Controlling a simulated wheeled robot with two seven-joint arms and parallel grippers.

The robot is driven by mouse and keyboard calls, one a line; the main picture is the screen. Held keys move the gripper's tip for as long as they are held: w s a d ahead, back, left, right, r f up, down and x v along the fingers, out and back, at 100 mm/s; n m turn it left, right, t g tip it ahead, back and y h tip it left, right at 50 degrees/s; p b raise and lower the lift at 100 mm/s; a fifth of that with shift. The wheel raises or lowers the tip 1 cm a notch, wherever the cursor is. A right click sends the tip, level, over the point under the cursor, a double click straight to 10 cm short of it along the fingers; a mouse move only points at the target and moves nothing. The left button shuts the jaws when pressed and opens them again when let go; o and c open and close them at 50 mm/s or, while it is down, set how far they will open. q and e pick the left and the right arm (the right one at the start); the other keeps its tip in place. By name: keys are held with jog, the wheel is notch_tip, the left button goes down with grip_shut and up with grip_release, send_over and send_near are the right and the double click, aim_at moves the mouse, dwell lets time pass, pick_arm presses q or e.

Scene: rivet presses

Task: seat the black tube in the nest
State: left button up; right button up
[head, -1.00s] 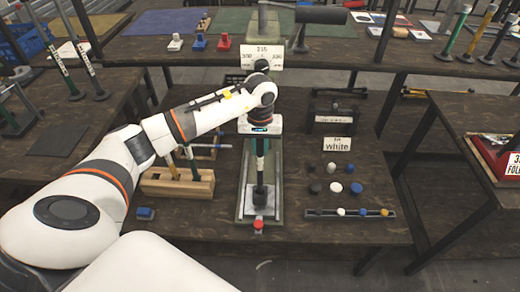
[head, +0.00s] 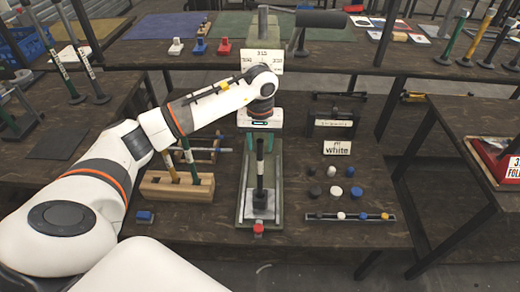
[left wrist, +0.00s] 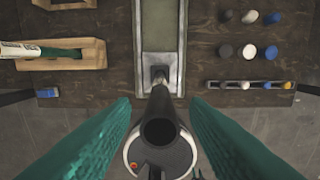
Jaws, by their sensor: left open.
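The black tube (head: 260,172), with a pale band near its top, stands upright in the dark nest (head: 260,203) on the pale plate of the press. In the left wrist view the tube (left wrist: 160,130) shows its open upper end, and its lower end meets the nest (left wrist: 160,73). My left gripper (head: 262,150) is open, its teal fingers apart on either side of the tube's upper part, with clear gaps in the left wrist view (left wrist: 160,108). How deep the tube sits in the nest cannot be told. My right gripper is not in view.
A wooden rack (head: 177,187) with tubes stands left of the press. A blue block (head: 145,216) lies in front of it. Several round caps (head: 335,191) and a narrow strip of small parts (head: 350,216) lie to the right. A red knob (head: 258,227) is at the press front.

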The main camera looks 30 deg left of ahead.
pick_arm(q)
notch_tip(320, 180, up, 9)
jog(key=shift+b, duration=0.3)
jog(key=shift+f, duration=0.1)
